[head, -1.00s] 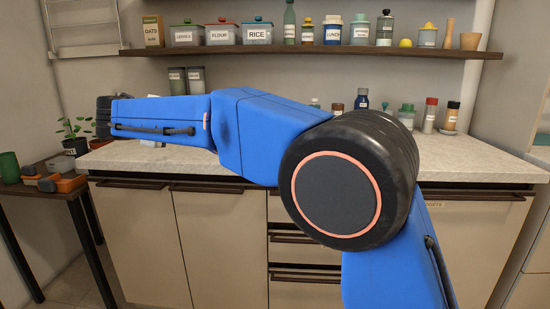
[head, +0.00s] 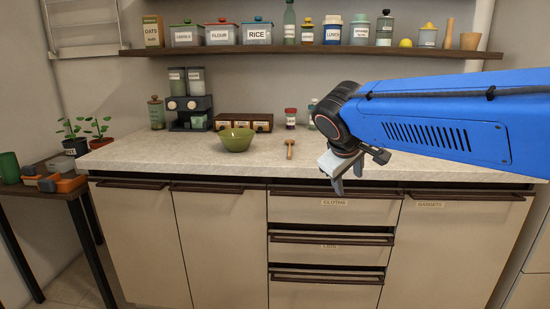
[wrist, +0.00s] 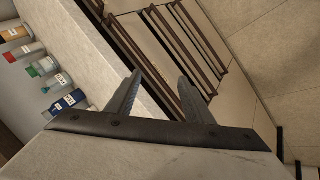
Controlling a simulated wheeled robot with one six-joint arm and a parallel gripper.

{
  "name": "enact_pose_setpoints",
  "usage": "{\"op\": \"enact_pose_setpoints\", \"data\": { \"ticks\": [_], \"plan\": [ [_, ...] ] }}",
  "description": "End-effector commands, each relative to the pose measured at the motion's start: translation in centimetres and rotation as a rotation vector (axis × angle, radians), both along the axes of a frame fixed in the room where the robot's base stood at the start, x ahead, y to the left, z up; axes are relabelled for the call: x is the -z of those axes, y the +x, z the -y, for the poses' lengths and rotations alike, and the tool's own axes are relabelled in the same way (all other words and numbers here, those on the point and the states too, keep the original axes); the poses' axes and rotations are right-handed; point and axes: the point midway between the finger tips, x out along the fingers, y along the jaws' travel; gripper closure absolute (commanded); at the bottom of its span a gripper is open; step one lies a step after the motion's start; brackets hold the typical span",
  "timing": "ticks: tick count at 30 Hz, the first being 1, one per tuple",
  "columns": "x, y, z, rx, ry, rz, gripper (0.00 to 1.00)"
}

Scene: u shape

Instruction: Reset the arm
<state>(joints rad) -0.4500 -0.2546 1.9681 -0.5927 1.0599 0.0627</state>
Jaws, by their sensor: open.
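My gripper (head: 345,187) hangs at the end of my blue arm, in front of the counter's front edge at the right in the head view. Its fingers point down. In the wrist view my gripper (wrist: 165,95) shows its two fingers spread apart with nothing between them. The drawer fronts and floor show beyond the fingertips. The arm reaches in from the right side of the head view.
The counter (head: 200,155) holds a green bowl (head: 236,139), a small wooden mallet-like tool (head: 290,148), a coffee machine (head: 190,112) and jars. A shelf (head: 300,49) with containers is above. Two drawers (head: 330,237) look slightly open. A side table (head: 60,190) stands left.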

Motion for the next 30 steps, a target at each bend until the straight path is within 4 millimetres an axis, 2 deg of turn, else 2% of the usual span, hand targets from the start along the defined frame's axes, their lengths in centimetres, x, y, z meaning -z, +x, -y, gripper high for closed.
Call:
{"op": "enact_pose_setpoints", "data": {
  "ticks": [1,3,9,13,18,24,30],
  "plan": [
    [0.8,-1.9,1.8,0.032,0.031,-0.012,0.53],
    [2.2,-4.3,3.6,0.069,0.077,-0.032,0.53],
    [6.3,-11.3,7.5,0.178,0.21,-0.072,0.53],
    [9.2,-15.8,9.1,0.25,0.299,-0.089,0.53],
    [13.2,-21.3,10.2,0.343,0.416,-0.1,0.53],
    [16.8,-25.5,10.2,0.422,0.522,-0.1,0.53],
    [18.1,-26.9,10.0,0.45,0.559,-0.099,0.53]
  ]
}}
